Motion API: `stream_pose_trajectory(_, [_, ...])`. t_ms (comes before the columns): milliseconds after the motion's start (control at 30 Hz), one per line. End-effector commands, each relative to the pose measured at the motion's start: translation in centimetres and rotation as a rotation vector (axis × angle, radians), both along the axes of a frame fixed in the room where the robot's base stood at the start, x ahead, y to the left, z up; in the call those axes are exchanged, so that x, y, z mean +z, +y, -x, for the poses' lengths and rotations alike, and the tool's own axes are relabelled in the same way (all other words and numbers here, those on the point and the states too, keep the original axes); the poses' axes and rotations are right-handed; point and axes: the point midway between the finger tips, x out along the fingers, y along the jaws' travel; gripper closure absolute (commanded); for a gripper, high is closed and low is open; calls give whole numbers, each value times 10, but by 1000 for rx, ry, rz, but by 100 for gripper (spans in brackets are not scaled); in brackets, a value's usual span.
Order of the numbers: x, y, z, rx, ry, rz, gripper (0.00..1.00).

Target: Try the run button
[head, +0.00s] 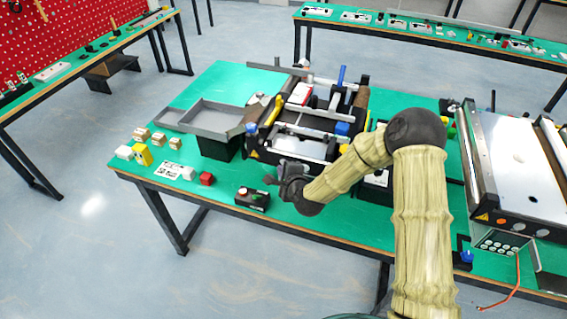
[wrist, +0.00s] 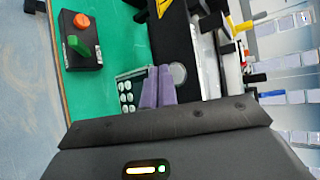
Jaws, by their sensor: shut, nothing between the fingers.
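A small black control box (head: 252,199) stands on the green table near its front edge, left of my gripper (head: 272,180) in the head view. In the wrist view the box (wrist: 92,60) carries a green button (wrist: 78,45) and an orange-red button (wrist: 82,20). My gripper (wrist: 158,72) is shut and empty, its purple fingers together. The fingers appear in front of a dark panel with several round white buttons (wrist: 127,97) and partly hide it. The box is apart from the fingers. I cannot read any label on the buttons.
A mini conveyor (head: 300,125) stands behind my gripper, with a grey tray (head: 205,120) at its left. A red cube (head: 207,179), a yellow block (head: 143,154) and several small boxes lie left of the control box. A larger conveyor unit (head: 515,165) is at the right.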

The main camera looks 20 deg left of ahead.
Motion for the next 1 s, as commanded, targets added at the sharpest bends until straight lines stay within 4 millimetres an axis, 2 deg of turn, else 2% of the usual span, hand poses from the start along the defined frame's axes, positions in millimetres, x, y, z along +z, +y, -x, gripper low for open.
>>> stream_pose_trajectory(233, [0, -1, -8, -2, -1, 1, 100])
stream_pose_trajectory(1000, [0, -1, -12, 0, -1, 0, 100])
